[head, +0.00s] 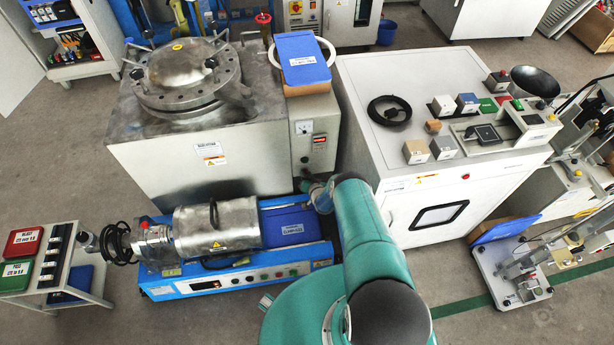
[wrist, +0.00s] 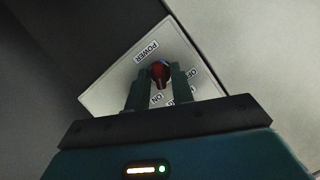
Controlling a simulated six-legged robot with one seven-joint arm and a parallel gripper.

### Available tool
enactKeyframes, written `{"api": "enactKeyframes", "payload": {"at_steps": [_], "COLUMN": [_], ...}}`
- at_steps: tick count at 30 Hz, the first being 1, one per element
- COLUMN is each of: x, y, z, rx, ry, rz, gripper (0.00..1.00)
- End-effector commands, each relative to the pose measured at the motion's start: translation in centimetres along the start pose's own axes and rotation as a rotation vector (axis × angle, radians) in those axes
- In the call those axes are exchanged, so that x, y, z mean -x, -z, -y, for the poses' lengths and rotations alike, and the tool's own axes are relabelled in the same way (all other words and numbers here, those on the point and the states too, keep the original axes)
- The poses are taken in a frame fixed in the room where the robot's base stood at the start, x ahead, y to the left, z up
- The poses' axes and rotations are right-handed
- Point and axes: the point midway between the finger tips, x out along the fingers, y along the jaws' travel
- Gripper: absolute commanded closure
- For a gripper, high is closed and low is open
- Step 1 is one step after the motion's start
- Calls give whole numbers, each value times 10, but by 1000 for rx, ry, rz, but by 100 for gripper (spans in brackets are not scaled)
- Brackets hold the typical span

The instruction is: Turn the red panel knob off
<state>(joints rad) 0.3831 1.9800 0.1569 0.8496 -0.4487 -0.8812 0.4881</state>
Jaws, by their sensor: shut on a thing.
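The red panel knob (wrist: 159,72) sits on a light panel plate (wrist: 112,88) in the wrist view. The plate carries the labels POWER, ON and OFF. My gripper (wrist: 160,80) reaches up to the plate, with one dark finger on each side of the knob, shut on it. The knob's pointing direction is hard to tell in the dim light. In the head view my gripper (head: 308,184) is at the lower part of the grey control box (head: 312,133), beside the steel vessel. The knob is not visible there.
A blue bench machine (head: 235,245) with a steel cylinder stands just left of my arm. A white cabinet (head: 440,185) with blocks and a cable on top stands to the right. A small cart (head: 60,262) is at the far left.

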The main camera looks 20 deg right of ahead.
Motion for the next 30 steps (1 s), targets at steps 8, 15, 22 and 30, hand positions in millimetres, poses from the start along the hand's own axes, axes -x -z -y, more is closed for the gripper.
{"api": "enactKeyframes", "payload": {"at_steps": [8,15,22,30], "x": [-1,-1,-2,-2], "y": [1,0,-1,-1], "z": [3,6,7,8], "rx": [174,381,580,773], "ry": [-69,-154,-237,-318], "rz": [0,0,-2,-2], "gripper": [99,99,99,99]}}
